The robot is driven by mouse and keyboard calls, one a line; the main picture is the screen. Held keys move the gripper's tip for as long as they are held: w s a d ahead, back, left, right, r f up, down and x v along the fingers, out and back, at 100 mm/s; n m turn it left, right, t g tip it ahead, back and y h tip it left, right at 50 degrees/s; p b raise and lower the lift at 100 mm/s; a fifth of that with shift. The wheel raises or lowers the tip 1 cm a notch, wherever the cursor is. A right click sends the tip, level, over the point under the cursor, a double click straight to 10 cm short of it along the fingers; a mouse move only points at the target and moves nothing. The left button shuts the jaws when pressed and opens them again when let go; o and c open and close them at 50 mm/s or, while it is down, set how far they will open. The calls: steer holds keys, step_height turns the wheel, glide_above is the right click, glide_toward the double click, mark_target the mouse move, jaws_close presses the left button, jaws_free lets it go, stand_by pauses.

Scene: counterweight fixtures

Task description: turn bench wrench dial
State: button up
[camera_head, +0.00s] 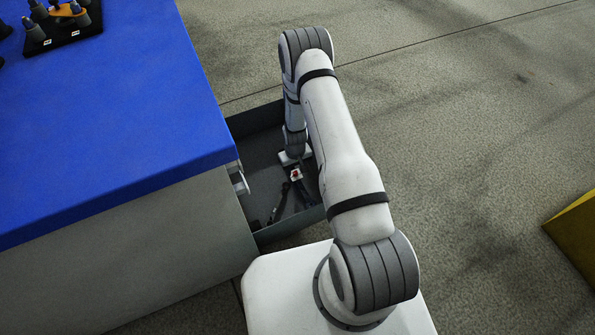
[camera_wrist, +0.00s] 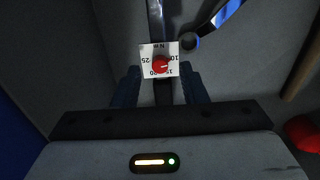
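In the wrist view, a white dial plate (camera_wrist: 147,50) carries a round red knob (camera_wrist: 159,65), the mark "Nm" and numbers from 10 to 25. It sits on a dark wrench (camera_wrist: 155,16) whose shaft runs up out of that view. My gripper (camera_wrist: 160,72) is open. Its two dark fingers stand on the left and right of the plate, with a gap to the red knob on both sides. I cannot tell whether they touch the plate edges. In the head view, the red-and-white dial (camera_head: 296,174) shows below my wrist, inside the open drawer (camera_head: 262,119).
The drawer's grey walls surround my gripper closely. A shiny spanner (camera_wrist: 220,17), a brown handle (camera_wrist: 302,69) and a red object (camera_wrist: 303,132) lie to the right in the wrist view. The blue-topped bench (camera_head: 110,110) is left of the drawer. A yellow object (camera_head: 577,232) stands far right.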

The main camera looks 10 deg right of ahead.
steer(key=shift+f, duration=0.65)
jaws_close()
steer(key=shift+d, duration=0.35)
steer(key=shift+a, duration=0.35)
